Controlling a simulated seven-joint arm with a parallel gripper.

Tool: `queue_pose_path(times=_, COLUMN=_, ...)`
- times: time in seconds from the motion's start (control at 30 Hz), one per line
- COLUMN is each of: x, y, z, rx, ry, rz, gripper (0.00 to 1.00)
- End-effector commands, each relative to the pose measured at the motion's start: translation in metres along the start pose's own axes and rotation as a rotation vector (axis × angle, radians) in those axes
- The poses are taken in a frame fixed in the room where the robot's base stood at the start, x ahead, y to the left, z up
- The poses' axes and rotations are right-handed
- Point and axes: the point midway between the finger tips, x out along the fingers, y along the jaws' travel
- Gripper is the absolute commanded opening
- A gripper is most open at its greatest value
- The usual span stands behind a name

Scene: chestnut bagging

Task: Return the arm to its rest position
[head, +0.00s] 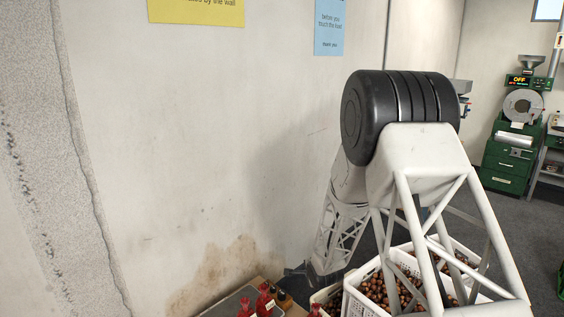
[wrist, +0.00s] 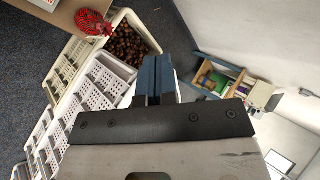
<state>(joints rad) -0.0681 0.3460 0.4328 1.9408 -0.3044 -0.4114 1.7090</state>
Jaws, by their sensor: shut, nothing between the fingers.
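My gripper (wrist: 156,78) shows in the wrist view, with its two dark blue fingers side by side, shut and holding nothing. In the head view my white lattice arm, with a large black joint, fills the middle right. Its far part hangs down by the wall, over the left side of the crates. A white crate of chestnuts (wrist: 128,45) lies beyond and left of the fingers in the wrist view. I cannot see the fingers clearly in the head view.
White crates (head: 353,302) with chestnuts stand below my arm. A green machine (head: 512,140) with an OFF display stands at the far right. Grey floor is open before it. More white crates (wrist: 75,95) show in the wrist view.

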Motion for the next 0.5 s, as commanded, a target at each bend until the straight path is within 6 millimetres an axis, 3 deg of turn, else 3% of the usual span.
queue_pose_path(times=0.2, x=-0.058, y=-0.025, z=-0.010, rx=-0.125, ry=0.037, rz=0.051, gripper=0.00)
queue_pose_path(times=0.5, x=-0.139, y=-0.045, z=-0.018, rx=-0.295, ry=0.065, rz=0.133, gripper=0.00)
